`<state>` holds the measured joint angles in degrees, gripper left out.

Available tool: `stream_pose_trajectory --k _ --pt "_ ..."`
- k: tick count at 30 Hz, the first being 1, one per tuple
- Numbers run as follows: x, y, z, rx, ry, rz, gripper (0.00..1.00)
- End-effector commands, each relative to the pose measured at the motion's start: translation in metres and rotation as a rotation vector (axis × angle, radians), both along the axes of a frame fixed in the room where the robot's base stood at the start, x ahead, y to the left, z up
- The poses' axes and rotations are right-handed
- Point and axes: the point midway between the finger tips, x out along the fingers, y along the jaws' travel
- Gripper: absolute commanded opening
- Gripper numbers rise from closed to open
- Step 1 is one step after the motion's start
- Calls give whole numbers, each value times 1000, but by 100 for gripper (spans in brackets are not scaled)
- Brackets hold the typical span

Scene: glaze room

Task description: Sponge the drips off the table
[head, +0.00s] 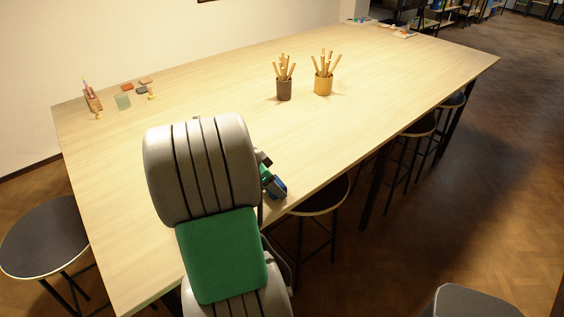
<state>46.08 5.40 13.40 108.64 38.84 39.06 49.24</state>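The long pale wooden table (190,95) fills the middle of the view. I cannot make out any drips on the part of its top that shows. At the far left of the table are a pale green block (123,101), a reddish block (127,87), a grey block (140,89) and an orange-brown block (145,80); which one is a sponge is not clear. My gripper (275,185) is mostly hidden behind my arm, near the table's right edge.
A dark cup (284,90) and a tan cup (323,85), both with wooden tools, stand mid-table. A small holder (93,102) stands at the left edge. Stools line the right side, and one stool (45,237) stands at left. Floor at right is open.

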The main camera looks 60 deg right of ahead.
Motion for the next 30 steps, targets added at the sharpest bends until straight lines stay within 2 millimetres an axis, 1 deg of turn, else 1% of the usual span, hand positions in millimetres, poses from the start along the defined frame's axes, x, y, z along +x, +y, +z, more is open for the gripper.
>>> stream_pose_trajectory --k 1,18,23,30 --pt "3 -1 21 -8 -9 1 19" --pt "6 1 71 -6 -7 12 19" --pt "7 2 79 -6 -7 14 19" --pt "7 2 79 -6 -7 13 19"
